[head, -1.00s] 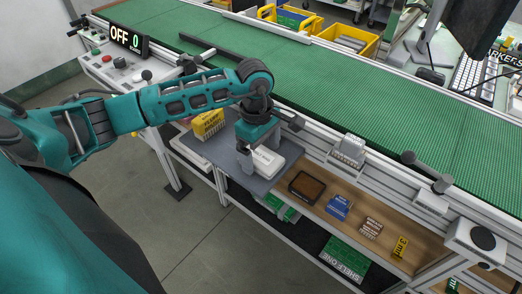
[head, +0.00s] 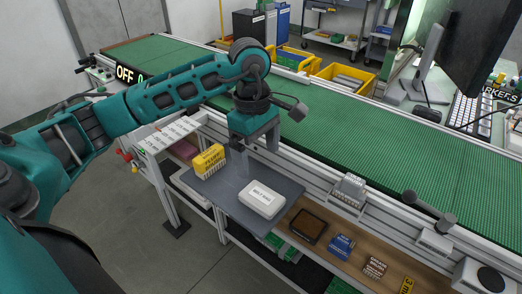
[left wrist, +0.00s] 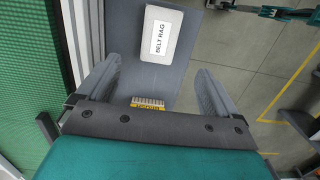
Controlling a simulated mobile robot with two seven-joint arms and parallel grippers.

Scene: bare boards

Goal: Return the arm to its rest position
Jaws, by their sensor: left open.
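My left gripper (head: 254,140) hangs above the grey shelf board beside the green conveyor, its arm reaching in from the left. In the left wrist view its two fingers (left wrist: 155,90) are spread apart with nothing held between them. A white box marked BELT RAG (head: 262,200) lies on the grey board (head: 228,198), in front of and below the gripper, apart from it. It also shows in the left wrist view (left wrist: 163,36). My right gripper is in neither view.
A yellow brush-like block (head: 209,160) stands on the board's left part. A brown tray (head: 307,226), a blue box (head: 341,246) and other small items lie along the wooden shelf. The green conveyor (head: 350,135) runs behind. Yellow bins (head: 345,76) stand beyond it.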

